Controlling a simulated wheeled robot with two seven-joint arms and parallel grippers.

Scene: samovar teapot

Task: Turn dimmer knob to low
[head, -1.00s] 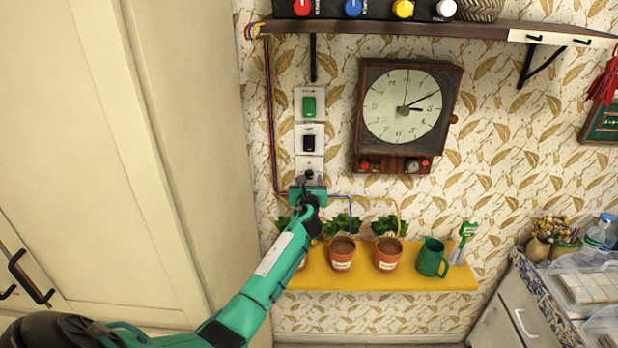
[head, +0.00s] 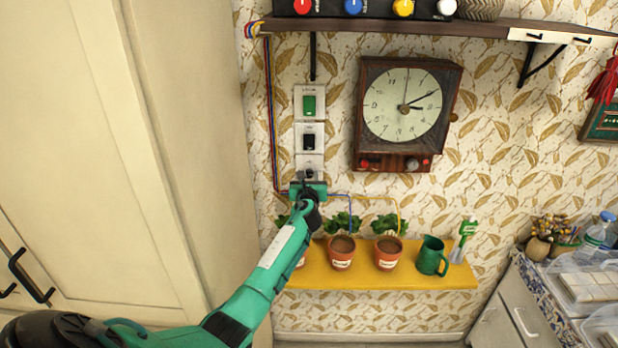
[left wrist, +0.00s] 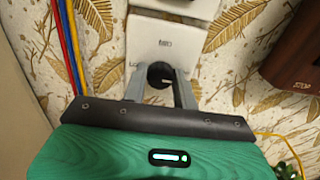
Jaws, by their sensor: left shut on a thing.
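The dimmer knob (left wrist: 160,74) is small, round and black, on the lowest white wall plate (left wrist: 170,38). In the left wrist view my left gripper (left wrist: 160,84) has its two grey fingers on either side of the knob, shut on it. In the head view my left gripper (head: 308,180) is at the lowest plate and covers the knob. Which way the knob points cannot be made out. My right gripper is not in view.
Above the knob are a black switch (head: 309,141) and a green switch (head: 309,104). A wooden clock (head: 446,110) hangs to the right. Coloured wires (head: 268,110) run down the left. A yellow shelf (head: 350,278) with pots (head: 341,254) is below.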

